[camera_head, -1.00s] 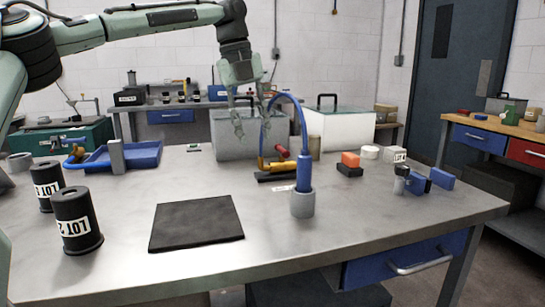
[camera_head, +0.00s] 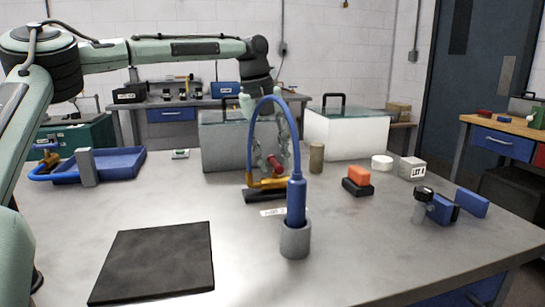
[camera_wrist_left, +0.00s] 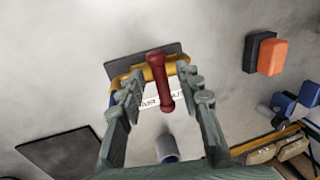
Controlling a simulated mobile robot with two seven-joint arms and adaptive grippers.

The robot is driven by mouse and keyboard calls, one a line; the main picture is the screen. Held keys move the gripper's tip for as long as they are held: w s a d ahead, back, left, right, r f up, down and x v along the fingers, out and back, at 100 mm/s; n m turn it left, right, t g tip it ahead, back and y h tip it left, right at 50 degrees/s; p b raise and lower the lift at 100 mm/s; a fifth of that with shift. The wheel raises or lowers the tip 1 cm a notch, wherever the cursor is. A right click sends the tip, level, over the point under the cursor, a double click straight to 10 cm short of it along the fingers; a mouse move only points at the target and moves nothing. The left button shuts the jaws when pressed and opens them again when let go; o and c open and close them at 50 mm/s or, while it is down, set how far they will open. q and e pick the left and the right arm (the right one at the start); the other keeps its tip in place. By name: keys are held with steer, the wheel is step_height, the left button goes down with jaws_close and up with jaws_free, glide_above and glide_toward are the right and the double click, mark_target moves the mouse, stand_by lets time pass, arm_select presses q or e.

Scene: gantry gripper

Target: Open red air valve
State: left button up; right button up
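The air valve has a yellow-orange body (camera_head: 262,181) on a dark base plate (camera_head: 262,195), with a red handle (camera_head: 274,163) on top. In the left wrist view the red handle (camera_wrist_left: 159,80) crosses the yellow body (camera_wrist_left: 122,72), near a white label partly reading "AIR". My left gripper (camera_head: 276,150) points down over the valve, partly behind a blue hose. In the wrist view its fingers (camera_wrist_left: 161,92) are apart on both sides of the red handle, with visible gaps; I cannot tell its exact height above it. My right gripper is not in view.
The blue hose (camera_head: 262,103) arches from a blue fitting (camera_head: 296,199) in a grey holder (camera_head: 295,239), in front of the valve. A black mat (camera_head: 155,262) lies front left. A blue tray (camera_head: 110,163) is at left, an orange-and-black block (camera_head: 358,181) at right.

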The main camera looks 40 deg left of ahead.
arm_select(q)
steer(key=shift+c, duration=0.4)
jaws_close()
steer(key=shift+n, duration=0.3)
steer(key=n, duration=0.3)
steer(key=shift+s+n+y, duration=0.1)
steer(key=shift+n+y, duration=0.3)
steer(key=n, duration=0.4)
steer(key=shift+s+t+y, duration=0.2)
steer(key=shift+t+y, duration=0.1)
steer(key=shift+y, duration=0.1)
steer(key=n, duration=0.5)
steer(key=shift+s+d+y, duration=0.15)
steer(key=shift+y, duration=0.25)
steer(key=n, duration=0.4)
steer(key=shift+s+d+g+y, duration=0.1)
steer(key=shift+d+g+y, duration=0.05)
steer(key=shift+g+y, duration=0.2)
steer(key=shift+n, duration=0.4)
